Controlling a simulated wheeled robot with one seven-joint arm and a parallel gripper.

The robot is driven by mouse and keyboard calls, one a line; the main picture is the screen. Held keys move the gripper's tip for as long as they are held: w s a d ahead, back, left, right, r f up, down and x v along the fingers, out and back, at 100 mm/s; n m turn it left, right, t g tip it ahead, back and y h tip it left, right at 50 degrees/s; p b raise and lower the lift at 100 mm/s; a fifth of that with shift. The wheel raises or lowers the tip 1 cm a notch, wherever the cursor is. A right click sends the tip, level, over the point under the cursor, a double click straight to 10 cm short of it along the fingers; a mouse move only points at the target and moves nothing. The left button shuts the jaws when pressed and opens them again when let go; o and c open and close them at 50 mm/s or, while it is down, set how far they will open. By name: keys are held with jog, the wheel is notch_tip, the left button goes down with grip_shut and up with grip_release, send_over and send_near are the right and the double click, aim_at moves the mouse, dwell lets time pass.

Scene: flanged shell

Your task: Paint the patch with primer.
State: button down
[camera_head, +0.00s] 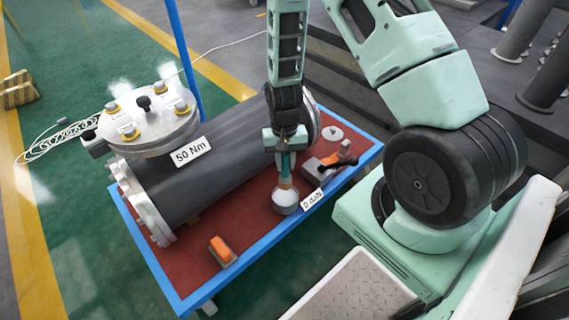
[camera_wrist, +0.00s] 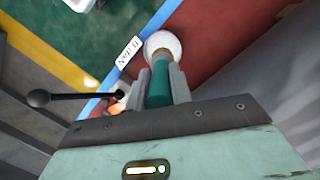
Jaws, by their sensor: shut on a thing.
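My gripper (camera_head: 286,152) is shut on a brush with a green handle (camera_wrist: 159,86). The brush hangs roughly upright, bristles down, in front of the grey shell (camera_head: 225,150). Its lower end meets a small round tin (camera_head: 286,208) with a white top, which looks like the primer. The tin also shows in the wrist view (camera_wrist: 163,42). The bristles are hidden, and I cannot tell how deep they are in the tin. I cannot make out a separate patch on the shell in either view.
The shell lies on a red table with a blue rim (camera_head: 262,249). A flanged cover with bolts (camera_head: 148,118) tops its left end. A grey tool with an orange part (camera_head: 333,160) stands right of the tin. An orange block (camera_head: 222,250) lies at the front, with bare red surface nearby.

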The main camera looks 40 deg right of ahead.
aim_at(286, 178)
jog(key=shift+f+b, duration=2.65)
jog(key=shift+f, duration=0.15)
jog(key=shift+f, duration=0.55)
dwell(0.4)
jog(key=shift+r, duration=0.1)
notch_tip(286, 178, up, 7)
jog(key=p, duration=0.7)
dwell(0.4)
